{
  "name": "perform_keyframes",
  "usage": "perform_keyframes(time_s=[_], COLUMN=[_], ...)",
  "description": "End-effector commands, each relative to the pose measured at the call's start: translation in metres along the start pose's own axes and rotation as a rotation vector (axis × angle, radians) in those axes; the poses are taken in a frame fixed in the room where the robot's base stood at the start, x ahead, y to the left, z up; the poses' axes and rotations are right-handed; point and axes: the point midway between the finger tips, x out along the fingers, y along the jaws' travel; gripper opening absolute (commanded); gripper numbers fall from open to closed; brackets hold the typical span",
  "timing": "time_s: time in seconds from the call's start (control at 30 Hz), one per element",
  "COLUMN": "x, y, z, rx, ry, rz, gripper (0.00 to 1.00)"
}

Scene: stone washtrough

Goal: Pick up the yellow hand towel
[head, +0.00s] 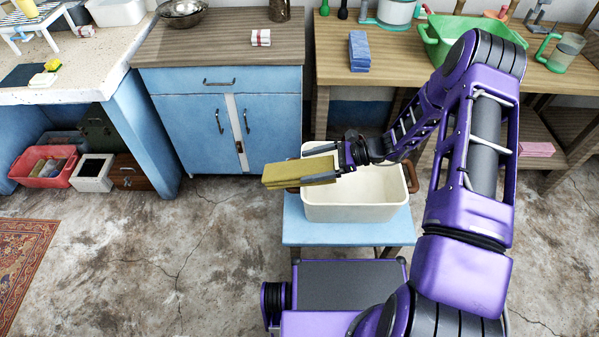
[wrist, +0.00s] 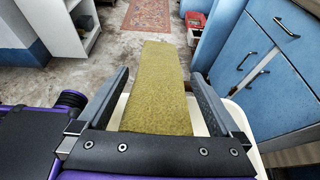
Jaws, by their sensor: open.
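The yellow hand towel (head: 298,172) is a folded, mustard-yellow oblong. In the head view it is at the left rim of a cream basin (head: 358,213), and its far end juts out past the rim. My gripper (head: 322,168) is open, with its fingers on either side of the towel's near part. In the wrist view the towel (wrist: 155,85) runs lengthwise between the two fingers, with a gap on each side. I cannot tell whether the towel rests on the basin rim.
The basin stands on a small blue stool (head: 292,228). A blue cabinet (head: 225,120) is behind it. A wooden bench (head: 430,70) holds a folded blue towel (head: 359,50) and a green tub (head: 440,38). The floor to the left is clear up to a patterned rug (head: 22,262).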

Motion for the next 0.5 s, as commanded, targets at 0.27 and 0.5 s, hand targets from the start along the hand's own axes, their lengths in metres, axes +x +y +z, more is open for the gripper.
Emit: perform_keyframes(time_s=[0.27,0.5], x=[0.0115,0.0112], y=[-0.0005,-0.0005], z=[0.0002,0.0001], rx=[-0.001,-0.001], ry=[0.000,0.000], rz=[-0.001,-0.001], gripper=[1.00,0.62])
